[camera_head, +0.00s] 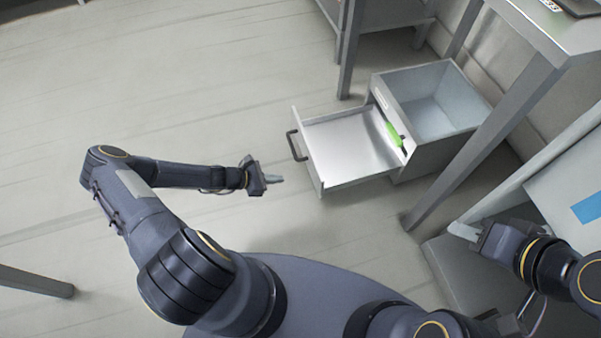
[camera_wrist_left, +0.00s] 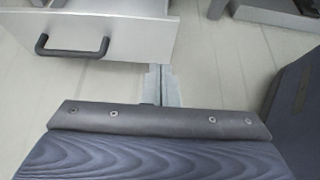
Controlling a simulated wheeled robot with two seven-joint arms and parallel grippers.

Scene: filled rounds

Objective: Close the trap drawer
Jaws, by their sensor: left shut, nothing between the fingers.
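The drawer (camera_head: 340,150) is pulled well out of a grey cabinet (camera_head: 455,135), and its inside is bare metal. Its dark handle (camera_head: 296,146) is on the front panel, and the handle also shows in the left wrist view (camera_wrist_left: 72,47) at upper left. A green object with a dark end (camera_head: 393,132) lies at the drawer's inner end, by the cabinet opening. My left gripper (camera_head: 276,180) is shut and empty, in front of the drawer and apart from the handle; its fingers show in the wrist view (camera_wrist_left: 161,86). My right gripper (camera_head: 462,231) is far right of the drawer; its finger gap is unclear.
A table leg (camera_head: 480,150) slants close beside the cabinet's right side. Another leg (camera_head: 350,50) stands behind the drawer. A surface with a blue strip (camera_head: 588,209) is at right. The floor (camera_head: 200,90) left of the drawer is clear.

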